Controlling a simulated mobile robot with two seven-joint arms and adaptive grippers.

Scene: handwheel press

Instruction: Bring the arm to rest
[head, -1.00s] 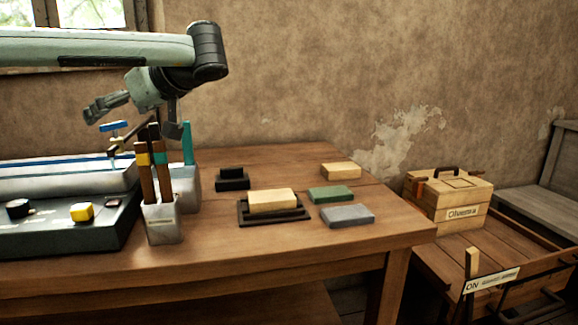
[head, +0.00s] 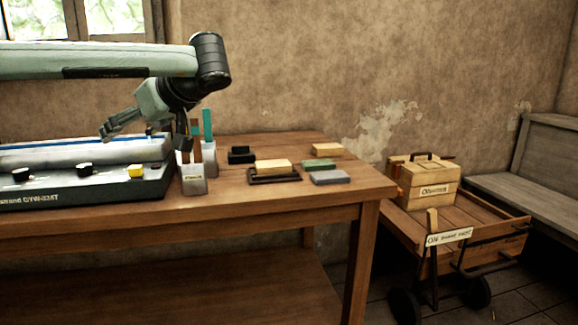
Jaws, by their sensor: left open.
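My left arm comes in from the left, high over the workbench (head: 260,210). Its gripper (head: 108,135) hangs below the wrist and points down to the left, with its fingers above the long grey machine (head: 90,188) at the bench's left side. The jaws are open, and I see nothing between them. The gripper looks clear of the machine, though the exact gap is hard to tell. A holder (head: 193,180) with several upright tools stands just right of the gripper. My right gripper is out of view.
A black tray (head: 290,179) carries a tan block (head: 272,165). A green block (head: 319,164), a grey block (head: 330,178), another tan block (head: 326,150) and a black block (head: 242,154) lie nearby. A wooden box (head: 429,188) sits on a cart (head: 480,236) to the right.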

